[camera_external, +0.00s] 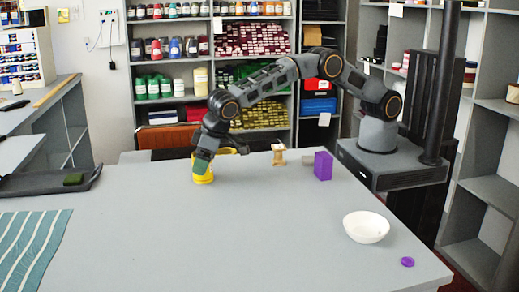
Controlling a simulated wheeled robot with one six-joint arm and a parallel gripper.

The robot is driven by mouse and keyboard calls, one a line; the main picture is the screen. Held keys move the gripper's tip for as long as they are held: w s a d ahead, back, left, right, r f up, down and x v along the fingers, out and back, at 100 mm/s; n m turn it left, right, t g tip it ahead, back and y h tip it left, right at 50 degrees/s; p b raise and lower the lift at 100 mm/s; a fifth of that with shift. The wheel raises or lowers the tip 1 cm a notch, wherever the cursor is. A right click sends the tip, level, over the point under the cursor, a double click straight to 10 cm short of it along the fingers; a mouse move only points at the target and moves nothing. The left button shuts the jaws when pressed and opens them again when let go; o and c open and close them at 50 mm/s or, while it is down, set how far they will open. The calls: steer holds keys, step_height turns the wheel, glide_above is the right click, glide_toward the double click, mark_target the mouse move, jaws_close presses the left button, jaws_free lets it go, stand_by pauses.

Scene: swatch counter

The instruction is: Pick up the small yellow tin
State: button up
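The small yellow tin (204,179) stands on the grey counter, left of the middle in the external view. My gripper (201,164) points down right at the tin and covers much of its upper part. A dark green patch shows in front of the yellow; I cannot tell what it belongs to. The tin's base looks to be at counter level. I cannot tell whether the fingers are around the tin or closed on it.
A wooden spool (279,156), a grey cylinder (308,160) and a purple block (323,166) stand to the right. A white bowl (366,227) and purple disc (407,262) lie nearer. Left are a black tray (35,184) and striped cloth (30,245). The front middle is clear.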

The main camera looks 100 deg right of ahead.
steer(key=c, duration=0.7)
steer(key=shift+c, duration=0.6)
steer(key=shift+r, duration=0.15)
